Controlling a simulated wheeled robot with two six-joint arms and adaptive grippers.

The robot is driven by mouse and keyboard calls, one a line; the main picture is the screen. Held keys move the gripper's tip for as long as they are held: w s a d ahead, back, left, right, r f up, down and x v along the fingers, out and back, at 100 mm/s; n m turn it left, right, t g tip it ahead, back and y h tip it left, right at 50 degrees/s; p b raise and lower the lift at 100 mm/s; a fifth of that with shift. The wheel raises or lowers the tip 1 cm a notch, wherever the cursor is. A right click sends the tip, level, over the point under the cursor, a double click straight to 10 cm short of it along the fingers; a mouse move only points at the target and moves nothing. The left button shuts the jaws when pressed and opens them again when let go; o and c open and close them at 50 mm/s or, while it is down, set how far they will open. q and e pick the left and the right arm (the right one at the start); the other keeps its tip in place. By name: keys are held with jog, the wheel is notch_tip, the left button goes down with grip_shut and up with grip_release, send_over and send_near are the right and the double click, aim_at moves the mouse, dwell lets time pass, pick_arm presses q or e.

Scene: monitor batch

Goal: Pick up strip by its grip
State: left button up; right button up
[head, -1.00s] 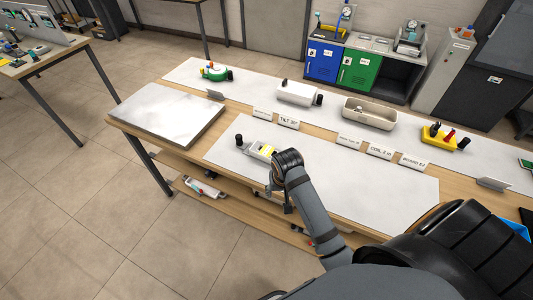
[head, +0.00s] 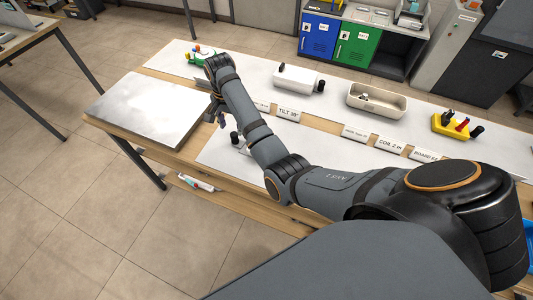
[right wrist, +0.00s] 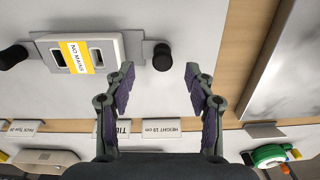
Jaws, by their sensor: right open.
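The strip is a pale box with a yellow "NO MAINS" label (right wrist: 75,57) and a black knob-like grip at each end. In the right wrist view one black grip (right wrist: 162,57) shows just beyond my open fingers, roughly in line with the gap between them. In the head view my arm hides most of the strip; one black grip (head: 234,137) shows. My right gripper (right wrist: 160,78) is open and empty. In the head view the right gripper (head: 216,114) is above the table, near the strip's left end. My left gripper is not in view.
A metal plate (head: 145,108) lies on the table's left end. Behind the strip stand label cards (head: 288,115), a white box with black knobs (head: 298,79), a beige tray (head: 385,116), a yellow block (head: 450,125) and a green item (head: 203,58).

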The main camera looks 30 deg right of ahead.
aim_at(234, 133)
jog(key=shift+w+d+f, duration=0.1)
jog(key=shift+w+f, duration=0.05)
jog(key=shift+f, duration=0.45)
jog(key=shift+w+d+f, duration=0.1)
jog(key=shift+f, duration=0.5)
jog(key=f, duration=0.2)
jog(key=f+p, duration=0.1)
jog(key=shift+w+d+f, duration=0.1)
jog(key=shift+w+f, duration=0.15)
jog(key=shift+f, duration=0.3)
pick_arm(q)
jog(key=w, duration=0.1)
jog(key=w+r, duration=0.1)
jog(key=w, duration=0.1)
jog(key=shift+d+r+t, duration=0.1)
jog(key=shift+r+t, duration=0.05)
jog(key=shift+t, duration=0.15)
pick_arm(e)
jog(key=shift+c, duration=0.2)
jog(key=shift+c, duration=1)
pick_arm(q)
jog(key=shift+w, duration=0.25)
pick_arm(e)
grip_shut()
